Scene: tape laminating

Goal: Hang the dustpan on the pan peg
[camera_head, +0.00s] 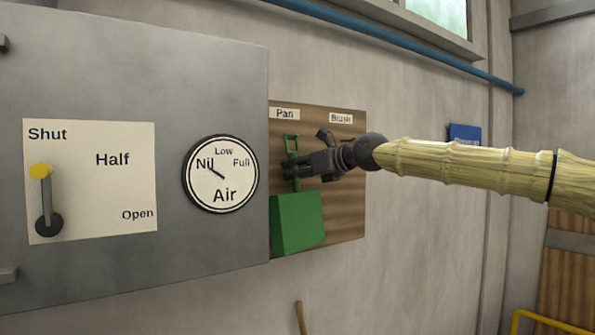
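The green dustpan (297,222) is upright in front of the wooden board (346,215), handle up and pan down. Its looped handle top (291,144) is just below the "Pan" label (285,114). My gripper (292,171) reaches in from the right and appears shut on the handle below the loop. The pan peg does not show clearly; I cannot tell whether the loop is around it or in front of it.
A "Brush" label (341,118) is at the board's upper right. A grey cabinet with a lever (44,200) and an air gauge (221,174) stands close on the left. A blue pipe (400,37) runs above. A wooden stick end (300,317) shows below.

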